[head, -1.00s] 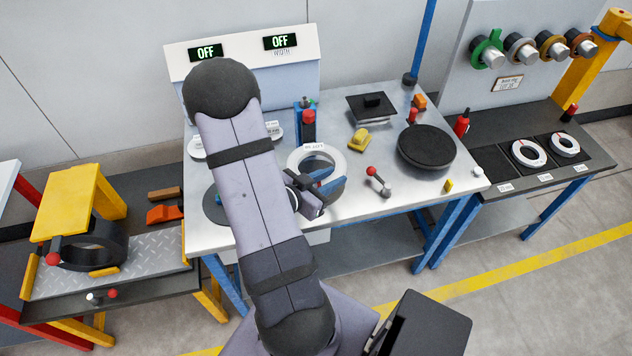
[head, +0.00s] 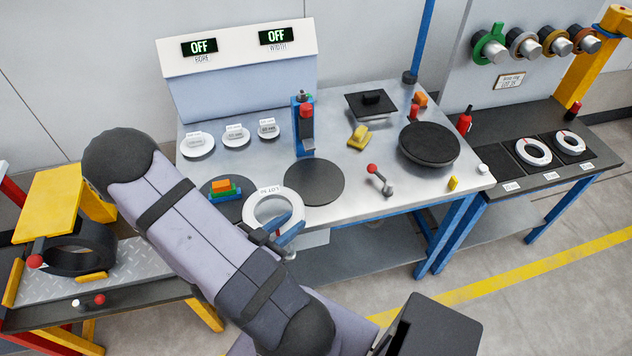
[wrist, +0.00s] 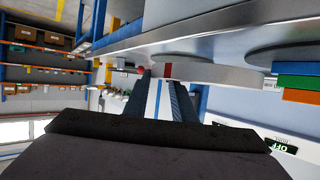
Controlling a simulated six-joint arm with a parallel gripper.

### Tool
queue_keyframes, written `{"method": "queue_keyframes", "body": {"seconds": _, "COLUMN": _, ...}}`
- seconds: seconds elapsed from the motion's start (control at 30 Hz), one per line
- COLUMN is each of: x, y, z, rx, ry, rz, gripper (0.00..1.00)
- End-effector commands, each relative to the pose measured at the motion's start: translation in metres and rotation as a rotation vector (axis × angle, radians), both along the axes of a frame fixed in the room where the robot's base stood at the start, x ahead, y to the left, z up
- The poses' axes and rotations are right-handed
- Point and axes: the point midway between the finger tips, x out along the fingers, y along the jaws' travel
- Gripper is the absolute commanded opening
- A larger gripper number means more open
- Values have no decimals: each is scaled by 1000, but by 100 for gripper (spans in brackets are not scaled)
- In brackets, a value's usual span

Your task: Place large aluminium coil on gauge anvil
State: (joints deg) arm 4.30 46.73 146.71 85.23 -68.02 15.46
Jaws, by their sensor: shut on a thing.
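The large coil is a pale ring with a printed label (head: 265,194). My gripper (head: 280,235) is shut on its near right side. In the wrist view the coil is a pale band (wrist: 225,74) at my fingertips (wrist: 165,85). It looks held flat, a little off the bench, at the front between two dark round pads. The right pad (head: 314,182), in front of the blue gauge post (head: 304,135) with a red part, looks like the anvil and is bare. The left pad (head: 218,188) carries a stepped stack of coloured blocks (head: 224,190).
A red-knobbed lever (head: 379,178), a yellow block (head: 358,136) and a large black disc (head: 429,144) are to the right. Two white rings (head: 533,152) lie on the right-hand table.

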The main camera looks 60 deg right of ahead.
Motion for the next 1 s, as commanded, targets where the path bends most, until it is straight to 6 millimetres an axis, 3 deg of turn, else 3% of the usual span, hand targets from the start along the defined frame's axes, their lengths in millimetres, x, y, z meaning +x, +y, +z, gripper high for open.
{"method": "queue_keyframes", "body": {"seconds": 0.17, "x": -1, "y": -9, "z": 1, "rx": -4, "ry": -3, "rz": -5, "gripper": 0}}
{"method": "queue_keyframes", "body": {"seconds": 0.37, "x": -4, "y": -34, "z": 0, "rx": -3, "ry": -6, "rz": -9, "gripper": 0}}
{"method": "queue_keyframes", "body": {"seconds": 1.0, "x": -13, "y": -143, "z": 5, "rx": -5, "ry": -4, "rz": -6, "gripper": 0}}
